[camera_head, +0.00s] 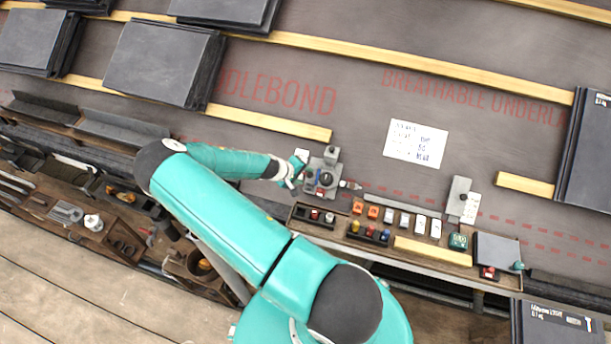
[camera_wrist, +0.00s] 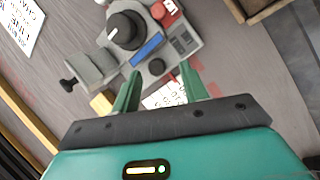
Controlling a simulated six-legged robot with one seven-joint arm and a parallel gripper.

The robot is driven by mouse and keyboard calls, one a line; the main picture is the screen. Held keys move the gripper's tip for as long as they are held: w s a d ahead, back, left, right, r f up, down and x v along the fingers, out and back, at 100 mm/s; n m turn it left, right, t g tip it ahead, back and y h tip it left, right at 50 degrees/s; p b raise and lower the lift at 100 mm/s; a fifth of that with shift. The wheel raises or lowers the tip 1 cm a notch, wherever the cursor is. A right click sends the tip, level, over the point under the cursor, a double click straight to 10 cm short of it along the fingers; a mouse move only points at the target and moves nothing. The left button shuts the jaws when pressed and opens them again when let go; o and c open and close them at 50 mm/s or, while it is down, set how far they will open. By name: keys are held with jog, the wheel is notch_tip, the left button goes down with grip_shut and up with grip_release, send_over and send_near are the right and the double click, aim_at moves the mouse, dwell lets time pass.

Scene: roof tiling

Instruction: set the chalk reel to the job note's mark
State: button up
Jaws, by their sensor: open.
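The chalk reel appears to be the grey device (camera_head: 325,178) on the underlay, just past my gripper (camera_head: 297,168) in the head view. In the wrist view the grey device (camera_wrist: 150,48) has a black dial with a white pointer line, a blue strip, a red button and a small black knob. My gripper (camera_wrist: 160,84) is open there, its green fingers beside the device's lower edge, with nothing between them but a white card seen beyond. The job note (camera_head: 416,142) is a white sheet with handwriting; its words are too small to read surely. Its corner also shows in the wrist view (camera_wrist: 17,28).
Wooden battens (camera_head: 270,122) and stacks of dark slates (camera_head: 160,62) lie on the roof. Bare underlay surrounds the note.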

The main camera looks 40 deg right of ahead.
jog(key=v, duration=1.1)
jog(key=shift+a+r, duration=0.25)
jog(key=shift+a, duration=0.05)
jog(key=s+a+r+m+t+y, duration=0.1)
jog(key=a+r+t+y, duration=0.4)
jog(key=a+r, duration=1.5)
jog(key=s+a+r+n+t+y, duration=0.1)
jog(key=s+a+r, duration=0.1)
jog(key=s+r, duration=0.5)
jog(key=s+a+r+n+y, duration=0.1)
jog(key=s+a+r+y, duration=0.1)
jog(key=s+r, duration=0.6)
notch_tip(320, 180, up, 6)
jog(key=shift+a+r+n+t, duration=0.1)
jog(key=shift+a+n+t, duration=0.2)
jog(key=shift+t, duration=0.1)
